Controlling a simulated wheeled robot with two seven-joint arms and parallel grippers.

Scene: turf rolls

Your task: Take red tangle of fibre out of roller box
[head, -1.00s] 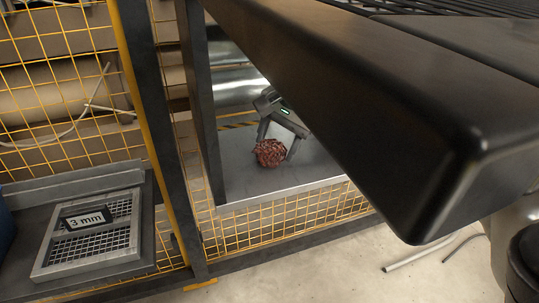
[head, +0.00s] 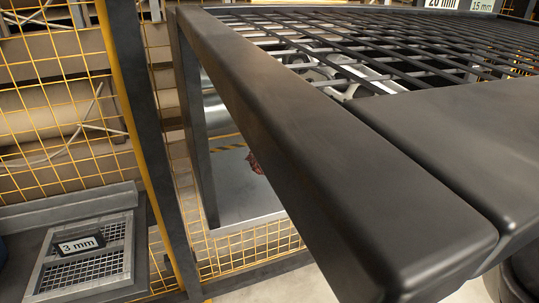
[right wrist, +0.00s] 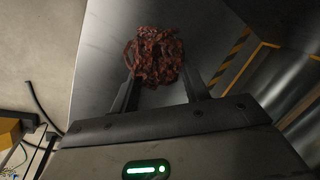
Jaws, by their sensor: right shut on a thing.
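The red tangle of fibre (right wrist: 154,56) is a rough, dark red clump between the fingertips of my right gripper (right wrist: 160,80) in the right wrist view. The gripper is shut on it. In the head view only a sliver of the tangle (head: 255,163) shows past the edge of a dark frame, and the gripper is hidden behind that frame. The roller box shows a grey metal floor (head: 237,192) and a shiny roller (head: 216,115) behind it. The tangle is over this floor; I cannot tell whether they touch. My left gripper is not in view.
Yellow wire mesh (head: 60,90) and a dark post (head: 145,130) stand at left. A sieve tray marked 3 mm (head: 85,265) lies at lower left. Yellow-black striping (right wrist: 232,60) edges the box.

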